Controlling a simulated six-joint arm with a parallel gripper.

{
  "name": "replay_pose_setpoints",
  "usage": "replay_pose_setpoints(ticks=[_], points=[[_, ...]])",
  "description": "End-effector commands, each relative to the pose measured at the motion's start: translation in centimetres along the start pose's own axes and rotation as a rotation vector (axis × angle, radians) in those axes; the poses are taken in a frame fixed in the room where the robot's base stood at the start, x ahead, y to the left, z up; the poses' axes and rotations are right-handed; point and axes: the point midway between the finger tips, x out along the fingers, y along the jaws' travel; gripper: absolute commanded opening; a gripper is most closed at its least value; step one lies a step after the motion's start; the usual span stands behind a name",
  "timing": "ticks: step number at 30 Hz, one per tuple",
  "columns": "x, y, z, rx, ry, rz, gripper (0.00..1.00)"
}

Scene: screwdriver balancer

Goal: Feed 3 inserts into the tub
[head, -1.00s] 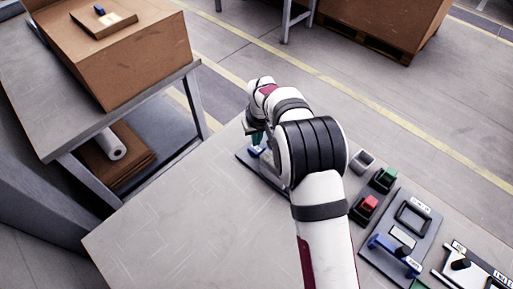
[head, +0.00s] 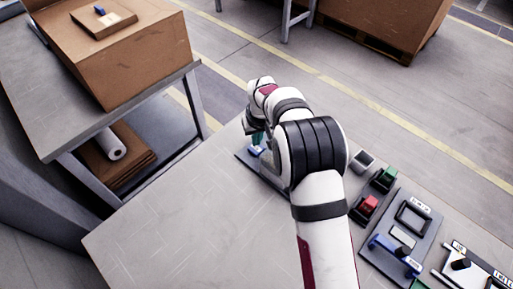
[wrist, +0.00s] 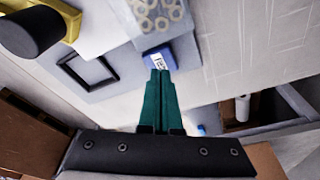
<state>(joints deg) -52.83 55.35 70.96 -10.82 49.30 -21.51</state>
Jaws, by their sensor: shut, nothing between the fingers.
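My gripper (wrist: 160,76) is shut and empty, its two green fingers pressed together in the wrist view. Its tips appear beside a blue block with a white label (wrist: 158,60); I cannot tell whether they touch. Beyond that block, a clear container (wrist: 143,40) holds several beige rings (wrist: 160,14), cut off by the top edge. I cannot tell whether these are the inserts and the tub. In the head view the gripper (head: 257,139) is small and partly hidden by my arm, above a grey board (head: 245,156) with a blue part (head: 256,151).
A black square frame (wrist: 87,70) lies on the grey board in the wrist view, near a yellow part with a black knob (wrist: 32,32). The table's left side is clear.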

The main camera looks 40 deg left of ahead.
Motion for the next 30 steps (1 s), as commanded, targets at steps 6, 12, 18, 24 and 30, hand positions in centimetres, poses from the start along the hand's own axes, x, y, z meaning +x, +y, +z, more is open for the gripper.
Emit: replay_pose_setpoints(ticks=[6,12,18,24,30], points=[[0.2,0.0,0.1,0.0,0.0,0.0,0.0],[0.5,0.0,0.1,0.0,0.0,0.0,0.0],[0.8,0.0,0.1,0.0,0.0,0.0,0.0],[1.1,0.0,0.2,0.0,0.0,0.0,0.0],[1.4,0.0,0.3,0.0,0.0,0.0,0.0]])
